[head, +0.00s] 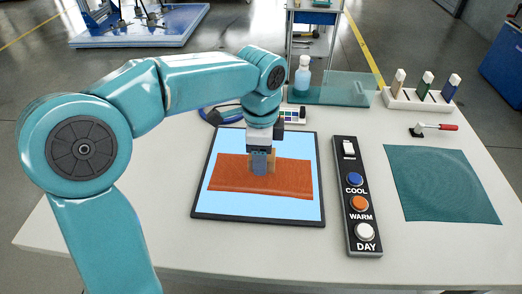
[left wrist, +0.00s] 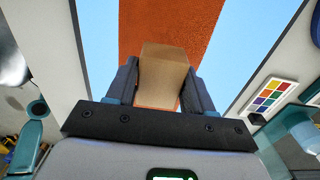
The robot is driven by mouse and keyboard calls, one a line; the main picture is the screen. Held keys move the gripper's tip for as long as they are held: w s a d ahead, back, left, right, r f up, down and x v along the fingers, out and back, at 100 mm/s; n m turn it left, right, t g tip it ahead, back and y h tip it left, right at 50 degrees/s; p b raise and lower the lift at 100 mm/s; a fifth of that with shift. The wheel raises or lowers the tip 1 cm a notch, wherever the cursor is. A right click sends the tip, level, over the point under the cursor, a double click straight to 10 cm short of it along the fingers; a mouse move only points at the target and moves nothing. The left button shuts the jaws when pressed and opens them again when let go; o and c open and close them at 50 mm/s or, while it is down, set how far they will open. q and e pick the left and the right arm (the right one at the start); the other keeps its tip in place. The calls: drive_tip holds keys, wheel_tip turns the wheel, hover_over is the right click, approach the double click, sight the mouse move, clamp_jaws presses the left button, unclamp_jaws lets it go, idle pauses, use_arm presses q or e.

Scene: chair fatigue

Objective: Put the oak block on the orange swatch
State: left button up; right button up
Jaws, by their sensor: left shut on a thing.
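The orange swatch (head: 222,177) lies on a lit light-blue panel (head: 240,207) with a dark frame, on the white table. It also fills the middle of the left wrist view (left wrist: 155,30). My left gripper (head: 261,168) points down over the swatch's middle. In the left wrist view its fingers (left wrist: 160,85) are shut on the oak block (left wrist: 163,73), a light-brown block. In the head view the block (head: 273,158) is mostly hidden behind the fingers. I cannot tell whether the block touches the swatch. My right gripper is not in view.
A control strip (head: 357,195) with blue, orange and white buttons stands right of the panel. A teal cloth (head: 440,183) lies at the right. A bottle (head: 302,76), a colour chart (head: 293,115), a red-handled tool (head: 436,128) and a marker rack (head: 420,100) are farther back.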

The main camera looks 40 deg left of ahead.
use_arm(q)
drive_tip(key=shift+s+f+b, duration=0.15)
drive_tip(key=shift+f+b, duration=0.15)
drive_tip(key=shift+f, duration=0.5)
drive_tip(key=shift+f+b, duration=0.5)
drive_tip(key=shift+f, duration=0.45)
idle(1.4)
drive_tip(key=o, duration=1.1)
drive_tip(key=shift+o, duration=0.2)
